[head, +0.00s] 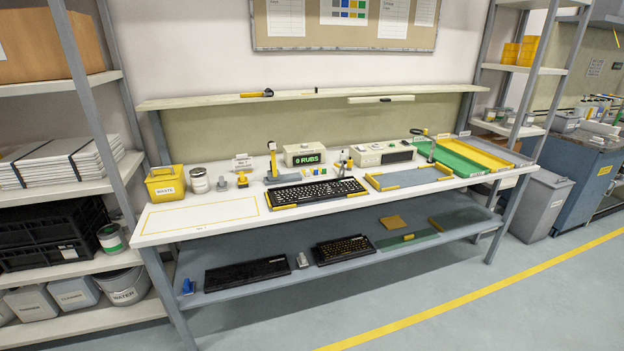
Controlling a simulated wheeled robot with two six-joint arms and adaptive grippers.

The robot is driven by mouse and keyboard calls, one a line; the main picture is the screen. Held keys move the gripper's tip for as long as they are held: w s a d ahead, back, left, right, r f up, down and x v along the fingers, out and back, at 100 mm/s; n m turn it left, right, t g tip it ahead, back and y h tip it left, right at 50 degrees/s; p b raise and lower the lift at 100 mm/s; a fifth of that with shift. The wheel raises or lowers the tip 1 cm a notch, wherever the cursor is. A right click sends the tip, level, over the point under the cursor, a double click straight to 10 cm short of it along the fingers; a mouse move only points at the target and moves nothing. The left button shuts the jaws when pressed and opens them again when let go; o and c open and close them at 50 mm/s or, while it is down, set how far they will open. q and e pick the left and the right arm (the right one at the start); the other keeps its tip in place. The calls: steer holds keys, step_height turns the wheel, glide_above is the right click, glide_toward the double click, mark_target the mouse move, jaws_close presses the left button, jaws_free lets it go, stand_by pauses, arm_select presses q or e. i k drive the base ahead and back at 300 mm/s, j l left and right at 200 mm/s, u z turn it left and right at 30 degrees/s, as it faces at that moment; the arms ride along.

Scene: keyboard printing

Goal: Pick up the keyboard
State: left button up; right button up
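A black keyboard (316,191) lies flat on the white workbench top (200,232), inside a holder with yellow edge pieces. A second black keyboard (343,249) lies on the grey lower shelf (420,258). A flat black keyboard-like item (247,273) lies to its left on that shelf; I cannot make out keys on it. Neither of my grippers shows in the head view.
A yellow waste box (165,183), a can (200,180) and small stamps stand behind on the bench's left. A yellow-outlined area at the left is bare. Green and yellow trays (450,160) lie at the right. Shelving flanks both sides; the floor in front is clear.

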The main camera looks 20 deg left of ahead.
mark_target(326, 189)
steer(key=i+l+u, duration=0.15)
steer(key=i+u, duration=0.3)
steer(key=i+l+u, duration=1.05)
steer(key=l+u, duration=0.2)
